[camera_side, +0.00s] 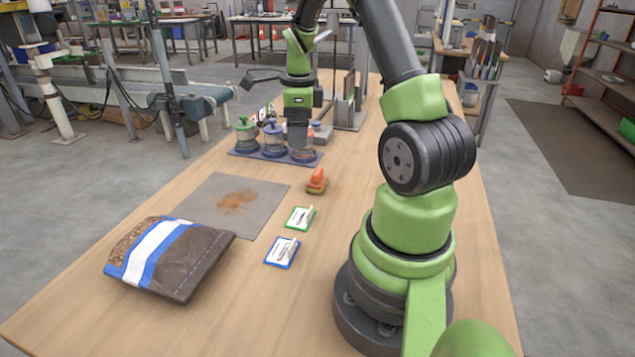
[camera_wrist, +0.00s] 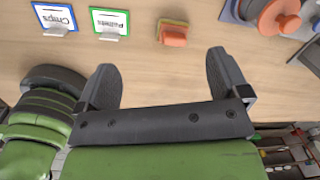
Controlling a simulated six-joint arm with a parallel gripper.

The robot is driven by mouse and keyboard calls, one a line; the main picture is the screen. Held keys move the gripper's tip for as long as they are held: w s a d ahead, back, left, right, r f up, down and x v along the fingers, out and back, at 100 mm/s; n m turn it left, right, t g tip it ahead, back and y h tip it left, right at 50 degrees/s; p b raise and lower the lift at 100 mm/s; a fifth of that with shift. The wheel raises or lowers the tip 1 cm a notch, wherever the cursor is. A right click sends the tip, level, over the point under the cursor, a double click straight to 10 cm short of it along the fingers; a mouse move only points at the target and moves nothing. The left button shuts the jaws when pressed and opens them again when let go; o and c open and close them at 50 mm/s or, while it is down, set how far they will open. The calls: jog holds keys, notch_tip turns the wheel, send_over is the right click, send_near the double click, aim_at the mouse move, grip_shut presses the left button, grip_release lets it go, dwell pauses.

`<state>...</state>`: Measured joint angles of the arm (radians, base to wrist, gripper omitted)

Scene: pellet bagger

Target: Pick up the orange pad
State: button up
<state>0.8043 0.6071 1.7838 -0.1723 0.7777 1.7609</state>
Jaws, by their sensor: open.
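The orange pad (camera_side: 317,181) is a small block with an orange grip on top and a greenish-brown underside. It rests on the wooden table between the grey mat and my arm's base. It also shows in the wrist view (camera_wrist: 173,33), near the top middle, beyond my fingertips. My gripper (camera_wrist: 160,68) is open, with both fingers apart and nothing between them. In the side view my gripper (camera_side: 298,122) hangs above the jar tray, farther back than the pad and apart from it. Its fingers are hard to make out there.
A tray (camera_side: 250,155) of several lidded jars stands behind the pad. A grey mat (camera_side: 200,205) with brown crumbs lies left. A filled bag (camera_side: 165,258) lies at front left.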

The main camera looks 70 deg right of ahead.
aim_at(318, 171)
jog(key=s+d+f+m, duration=0.1)
jog(key=d+f+m, duration=0.1)
jog(key=f, duration=0.1)
jog(key=s+d+f+m, duration=0.1)
jog(key=f, duration=0.1)
jog(key=shift+s+d+f+m+g+y, duration=0.2)
jog(key=shift+s+m+g+y, duration=0.1)
jog(key=shift+s+m+g, duration=0.1)
notch_tip(318, 171, down, 4)
jog(key=shift+r, duration=0.2)
jog(key=shift+s+d+f, duration=0.1)
jog(key=shift+d+f, duration=0.05)
jog(key=shift+f, duration=1.4)
jog(key=shift+s+d+f, duration=0.1)
jog(key=shift+d+f, duration=0.05)
jog(key=shift+f, duration=1.4)
jog(key=c, duration=1)
jog(key=shift+r, duration=0.15)
